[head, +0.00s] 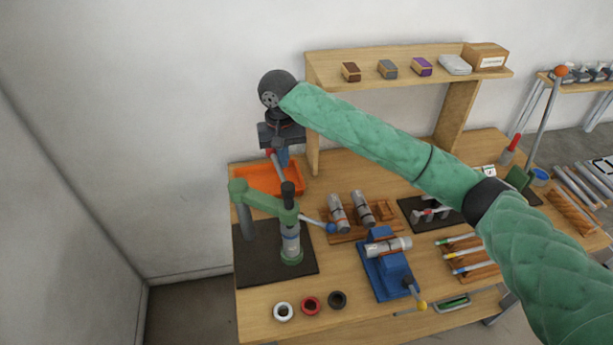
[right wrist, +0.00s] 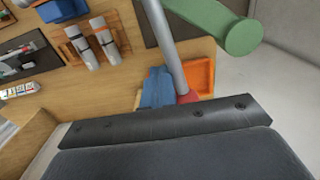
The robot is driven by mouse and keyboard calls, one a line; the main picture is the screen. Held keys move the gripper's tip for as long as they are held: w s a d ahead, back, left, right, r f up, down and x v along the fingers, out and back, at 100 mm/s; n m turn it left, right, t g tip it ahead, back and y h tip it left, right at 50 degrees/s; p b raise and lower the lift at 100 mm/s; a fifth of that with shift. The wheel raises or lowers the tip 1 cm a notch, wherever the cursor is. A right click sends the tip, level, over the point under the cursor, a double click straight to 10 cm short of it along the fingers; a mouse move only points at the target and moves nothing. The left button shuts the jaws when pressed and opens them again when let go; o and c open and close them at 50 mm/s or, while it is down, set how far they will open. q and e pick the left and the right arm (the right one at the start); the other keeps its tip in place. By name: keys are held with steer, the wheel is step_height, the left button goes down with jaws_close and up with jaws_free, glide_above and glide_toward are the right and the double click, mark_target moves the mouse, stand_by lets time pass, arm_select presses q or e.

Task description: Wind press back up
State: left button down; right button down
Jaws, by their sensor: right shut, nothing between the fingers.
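The green press (head: 262,197) stands on a black mat at the left of the bench. Its green head also shows in the right wrist view (right wrist: 225,22). A grey lever rod (head: 277,170) rises from it and ends in a red grip (head: 269,153); the rod (right wrist: 168,50) and red grip (right wrist: 187,97) also show in the right wrist view. My right gripper (head: 284,158) is shut and empty, its blue fingers (right wrist: 155,88) close beside the red grip; I cannot tell whether they touch. A second thin rod with a blue ball (head: 331,228) sticks out from the press. My left gripper is out of view.
An orange bin (head: 262,181) lies behind the press. Grey cylinders (head: 338,212) rest in a wooden rack to its right, and a blue vise (head: 385,272) holds another. Several rings (head: 310,305) lie in front. A raised shelf (head: 400,64) crosses the back.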

steer(key=shift+d, duration=0.1)
steer(key=shift+s+a, duration=0.3)
steer(key=shift+a, duration=0.35)
steer(key=shift+s+a, duration=0.3)
steer(key=shift+a, duration=0.35)
steer(key=shift+s+a, duration=0.3)
steer(key=shift+a, duration=0.35)
steer(key=shift+s, duration=0.1)
steer(key=s+a, duration=0.2)
steer(key=s, duration=0.1)
steer(key=shift+a, duration=0.35)
steer(key=shift+s, duration=0.1)
steer(key=s, duration=0.2)
steer(key=s+a, duration=0.1)
steer(key=s, duration=0.1)
